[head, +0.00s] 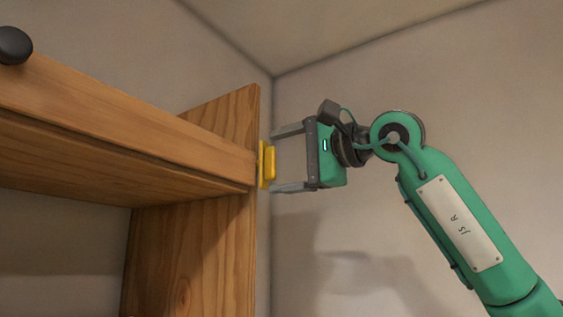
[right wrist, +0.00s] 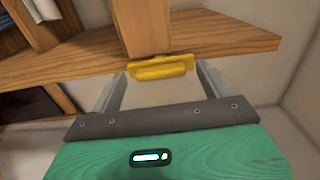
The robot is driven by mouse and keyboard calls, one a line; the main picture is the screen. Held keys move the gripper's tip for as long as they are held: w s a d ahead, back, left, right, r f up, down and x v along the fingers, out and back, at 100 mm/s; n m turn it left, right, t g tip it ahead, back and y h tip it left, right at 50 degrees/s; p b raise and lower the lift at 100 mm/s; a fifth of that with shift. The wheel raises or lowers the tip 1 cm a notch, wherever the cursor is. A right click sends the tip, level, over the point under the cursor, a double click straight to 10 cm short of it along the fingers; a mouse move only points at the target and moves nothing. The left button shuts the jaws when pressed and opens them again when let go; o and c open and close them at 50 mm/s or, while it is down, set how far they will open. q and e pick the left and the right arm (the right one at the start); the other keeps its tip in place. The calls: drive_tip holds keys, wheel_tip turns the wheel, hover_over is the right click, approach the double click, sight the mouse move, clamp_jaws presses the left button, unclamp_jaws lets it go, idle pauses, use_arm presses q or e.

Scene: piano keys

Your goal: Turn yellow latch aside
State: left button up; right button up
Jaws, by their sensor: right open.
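A small yellow latch (head: 269,164) is fixed to the right side edge of a wooden cabinet (head: 208,240). It also shows in the right wrist view (right wrist: 160,69), lying lengthwise along the wooden edge. My right gripper (head: 275,160) is open, its two grey fingers reaching left, one above and one below the latch. In the right wrist view the fingers (right wrist: 160,82) stand to either side of the latch, with a gap between them. I cannot tell whether either finger touches it. My left gripper is not in view.
A wooden beam (head: 120,118) runs from the left to the cabinet's side panel. A dark round knob (head: 14,45) sits on top at the far left. Plain walls (head: 450,90) stand behind, with free room around my right arm.

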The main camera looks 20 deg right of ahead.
drive_tip(key=b+v, duration=0.5)
drive_tip(key=v, duration=0.8)
